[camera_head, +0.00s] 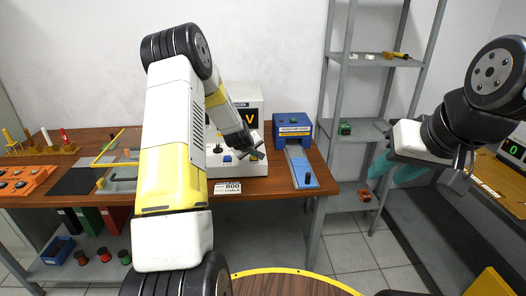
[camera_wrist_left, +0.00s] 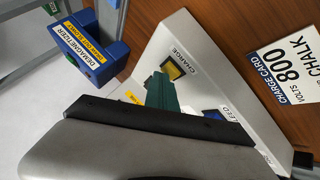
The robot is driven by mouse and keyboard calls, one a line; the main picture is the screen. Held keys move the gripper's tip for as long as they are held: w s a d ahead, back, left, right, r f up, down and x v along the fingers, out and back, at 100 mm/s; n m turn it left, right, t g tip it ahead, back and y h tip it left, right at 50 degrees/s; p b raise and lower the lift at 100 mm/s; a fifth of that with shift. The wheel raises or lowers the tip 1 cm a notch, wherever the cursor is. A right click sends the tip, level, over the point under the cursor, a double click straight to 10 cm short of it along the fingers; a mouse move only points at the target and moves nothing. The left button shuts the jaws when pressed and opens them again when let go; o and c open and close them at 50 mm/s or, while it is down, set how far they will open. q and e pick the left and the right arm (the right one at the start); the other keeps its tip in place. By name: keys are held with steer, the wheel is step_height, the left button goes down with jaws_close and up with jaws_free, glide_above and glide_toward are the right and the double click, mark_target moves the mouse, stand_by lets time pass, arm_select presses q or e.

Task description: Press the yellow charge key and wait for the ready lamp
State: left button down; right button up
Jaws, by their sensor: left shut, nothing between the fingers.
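The white charge unit (camera_head: 228,166) stands on the wooden bench, partly hidden behind my left arm. Its yellow charge key (camera_wrist_left: 174,69) sits beside the CHARGE label, and a blue key (camera_wrist_left: 214,115) sits farther along the same sloped panel. My left gripper (camera_head: 257,152) is over the panel. In the left wrist view its teal fingers (camera_wrist_left: 161,88) are shut and empty, with the tips right beside the yellow key; I cannot tell whether they touch it. An orange V shows on the unit's display (camera_head: 250,117). I cannot make out the ready lamp. My right gripper (camera_head: 384,177) is open and empty, away at the right.
A blue demagnetizer (camera_head: 292,128) stands right of the charge unit. A card reading 800 volts (camera_wrist_left: 286,67) is on the bench edge. A grey shelf rack (camera_head: 363,130) stands farther right. Tools and an orange tray (camera_head: 22,181) lie at the bench's left.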

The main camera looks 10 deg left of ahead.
mark_target(253, 158)
arm_select(q)
steer(key=shift+r, duration=0.9)
steer(key=shift+r, duration=2.5)
steer(key=shift+r, duration=0.1)
